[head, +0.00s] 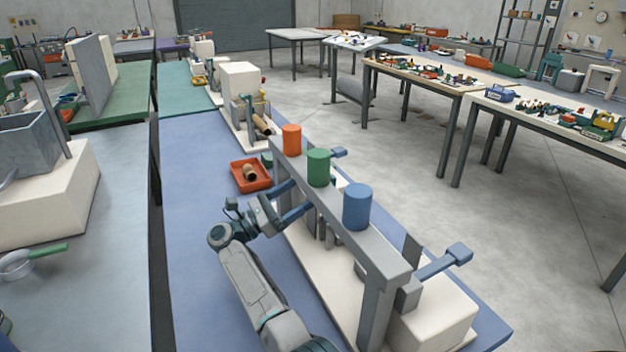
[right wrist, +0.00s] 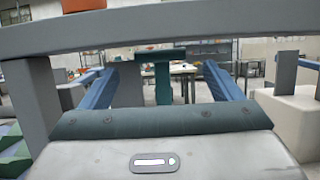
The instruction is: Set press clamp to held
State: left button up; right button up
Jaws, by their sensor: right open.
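A grey bench frame with a long beam (head: 345,225) carries orange (head: 292,140), green (head: 318,168) and blue (head: 356,206) cylinders on top. A blue-ended lever (head: 445,262) sticks out at its near right end, and a smaller blue handle (head: 339,153) shows behind the beam. I cannot tell which part is the press clamp. My right gripper (head: 300,197) is at the beam's left side, below its top. In the right wrist view its two blue fingers (right wrist: 160,86) are apart and empty. A teal T-shaped part (right wrist: 161,58) shows between them, beyond the fingertips. My left gripper is out of view.
A red tray (head: 236,188) with a brown roll (head: 250,173) sits on the blue bench beyond my gripper. A white machine (head: 240,84) stands farther back. The grey beam (right wrist: 150,24) crosses above the fingers in the wrist view. Bare blue bench (head: 192,215) lies left of my arm.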

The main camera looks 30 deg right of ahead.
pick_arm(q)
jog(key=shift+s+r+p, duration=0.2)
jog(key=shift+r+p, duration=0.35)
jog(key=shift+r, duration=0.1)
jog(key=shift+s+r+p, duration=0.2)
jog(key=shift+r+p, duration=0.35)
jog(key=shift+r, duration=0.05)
pick_arm(e)
jog(key=x, duration=0.5)
jog(key=shift+d+r, duration=0.1)
jog(key=shift+d, duration=0.2)
jog(key=c, duration=1.4)
jog(key=d+y+b, duration=0.1)
jog(key=b, duration=0.1)
jog(key=shift+s+d+b, duration=0.1)
jog(key=shift+d+b, duration=0.15)
jog(key=shift+b, duration=0.15)
jog(key=b+x, duration=0.1)
jog(key=b, duration=0.1)
jog(key=shift+d+r+b, duration=0.1)
jog(key=shift+d+b, duration=0.25)
jog(key=shift+d, duration=0.05)
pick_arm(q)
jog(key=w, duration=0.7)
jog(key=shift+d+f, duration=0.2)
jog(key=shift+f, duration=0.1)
pick_arm(e)
jog(key=shift+r, duration=0.15)
